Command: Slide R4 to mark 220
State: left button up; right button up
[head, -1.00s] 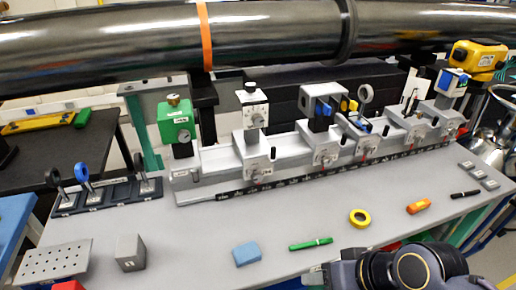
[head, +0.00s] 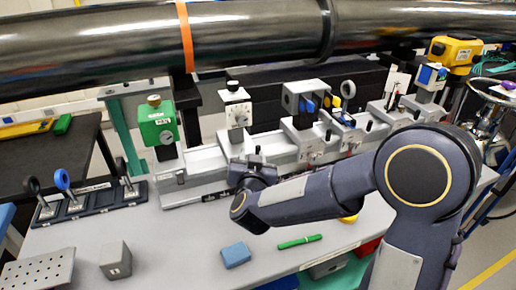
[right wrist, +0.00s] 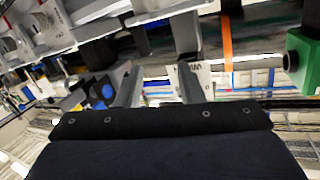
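A long grey rail (head: 180,198) runs along the bench with several riders on it and a dark scale strip along its front. I cannot read the rider labels or scale numbers, so I cannot tell which rider is R4. My right gripper (head: 250,168) is in front of the rider carrying the white-faced unit (head: 238,115) and hides its lower part. In the right wrist view the gripper's two fingers (right wrist: 158,88) stand apart with nothing clearly between them. Contact with the rider cannot be told. My left gripper is not in view.
A green box (head: 158,122) stands at the rail's left end. A black holder tray (head: 95,207), grey block (head: 115,260), blue block (head: 236,255) and green marker (head: 300,242) lie on the bench. A large dark pipe (head: 100,45) crosses above the rail.

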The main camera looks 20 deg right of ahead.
aim_at(258, 149)
jog(key=w+d+h, duration=0.1)
jog(key=w, duration=0.1)
jog(key=w+d+f+h, duration=0.1)
jog(key=w+h, duration=0.1)
jog(key=w+d+h+p, duration=0.1)
jog(key=w, duration=0.1)
jog(key=shift+d+f+m+h, duration=0.35)
jog(key=shift+d+m+h, duration=0.05)
grip_shut()
jog(key=d+b, duration=0.1)
jog(key=d, duration=0.7)
jog(key=shift+w, duration=0.15)
